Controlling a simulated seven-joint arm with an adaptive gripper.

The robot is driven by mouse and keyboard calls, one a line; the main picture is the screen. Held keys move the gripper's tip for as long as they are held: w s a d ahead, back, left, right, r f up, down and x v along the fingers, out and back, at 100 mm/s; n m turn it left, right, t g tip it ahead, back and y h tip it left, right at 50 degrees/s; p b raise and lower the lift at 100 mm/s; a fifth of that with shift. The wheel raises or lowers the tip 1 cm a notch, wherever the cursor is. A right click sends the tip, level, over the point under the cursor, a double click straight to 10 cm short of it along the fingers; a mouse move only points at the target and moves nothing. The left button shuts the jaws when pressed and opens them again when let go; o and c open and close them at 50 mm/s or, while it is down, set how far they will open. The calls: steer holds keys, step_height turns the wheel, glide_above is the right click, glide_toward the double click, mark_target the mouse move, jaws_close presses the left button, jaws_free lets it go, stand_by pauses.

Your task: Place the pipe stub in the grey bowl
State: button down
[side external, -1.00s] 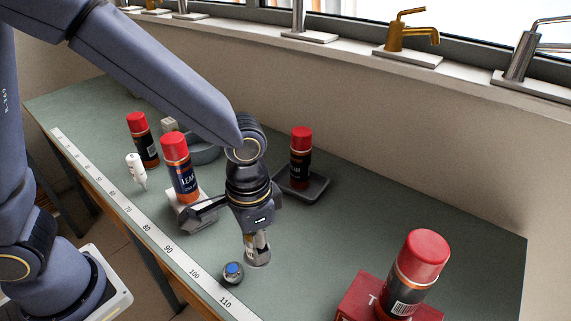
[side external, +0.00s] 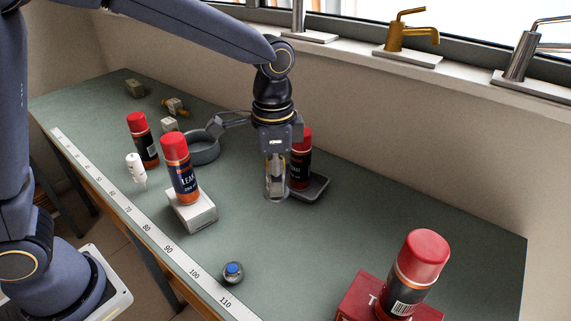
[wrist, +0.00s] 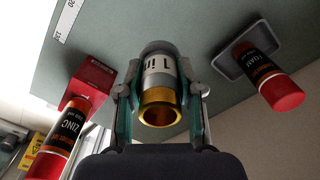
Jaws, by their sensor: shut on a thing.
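My gripper (side external: 275,192) is shut on the pipe stub (side external: 274,176) and holds it upright above the bench. In the wrist view the pipe stub (wrist: 161,88) is a grey cylinder with dark lettering and a brass-coloured open end, and a finger of my gripper (wrist: 160,95) lies on each side of it. The grey bowl (side external: 206,157) stands on the bench to the left of my gripper and farther back. A part of my wrist hides some of its rim. I see nothing inside the bowl, though its interior shows only partly.
A red-capped can (side external: 301,160) on a grey tray (side external: 314,189) stands right behind my gripper. Another can (side external: 181,170) stands on a white box (side external: 192,213). A large can (side external: 415,272) on a red box is at front right. A blue-topped round part (side external: 233,272) lies near the ruler.

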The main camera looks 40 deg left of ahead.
steer(key=w+a, duration=1)
steer(key=n, duration=0.7)
glide_above(199, 147)
steer(key=s+d, duration=0.3)
steer(key=s, duration=0.2)
step_height(199, 147, down, 7)
step_height(199, 147, down, 6)
steer(key=shift+a+f, duration=0.1)
steer(key=shift+f, duration=2.05)
steer(key=shift+f, duration=0.1)
